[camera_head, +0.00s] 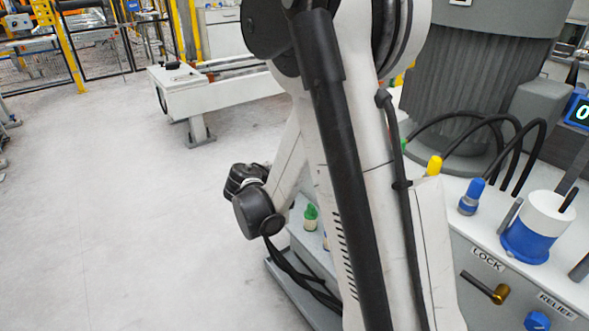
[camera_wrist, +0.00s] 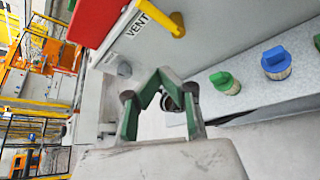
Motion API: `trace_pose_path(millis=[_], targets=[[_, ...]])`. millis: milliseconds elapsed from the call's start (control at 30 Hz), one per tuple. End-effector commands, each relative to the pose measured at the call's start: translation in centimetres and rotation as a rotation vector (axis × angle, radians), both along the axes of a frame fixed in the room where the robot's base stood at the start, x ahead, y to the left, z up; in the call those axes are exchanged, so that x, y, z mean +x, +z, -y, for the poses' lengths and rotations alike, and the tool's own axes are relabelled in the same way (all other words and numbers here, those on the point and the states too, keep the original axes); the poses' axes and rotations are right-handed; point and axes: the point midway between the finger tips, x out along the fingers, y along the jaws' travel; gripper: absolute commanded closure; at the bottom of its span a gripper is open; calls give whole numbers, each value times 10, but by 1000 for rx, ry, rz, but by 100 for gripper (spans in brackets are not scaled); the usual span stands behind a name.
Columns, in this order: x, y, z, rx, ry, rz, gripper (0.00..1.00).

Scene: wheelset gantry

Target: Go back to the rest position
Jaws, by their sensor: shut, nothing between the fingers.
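In the wrist view my gripper (camera_wrist: 162,76) has its two grey fingers with green pads angled together at the tips. It is shut and empty. It is in front of a grey machine panel (camera_wrist: 205,40) with a yellow handle marked VENT (camera_wrist: 160,18). In the head view my arm runs down the middle of the picture, and the gripper does not show clearly there.
The grey machine (camera_head: 400,215) stands at the right in the head view, with a LOCK lever (camera_head: 487,288), a blue-and-white filter cup (camera_head: 537,228) and black hoses. Blue (camera_wrist: 276,62) and green (camera_wrist: 225,83) caps stand on a ledge. Open floor (camera_head: 120,220) lies left.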

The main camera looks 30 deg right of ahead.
Motion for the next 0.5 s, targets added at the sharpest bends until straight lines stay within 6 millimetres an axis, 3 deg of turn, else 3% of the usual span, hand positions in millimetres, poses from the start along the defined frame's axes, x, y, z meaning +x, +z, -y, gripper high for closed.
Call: trace_pose_path(millis=[300, 500], targets=[[-1, 3, -1, 10, -1, 6, 100], [-14, 30, -11, 120, -17, 73, 100]])
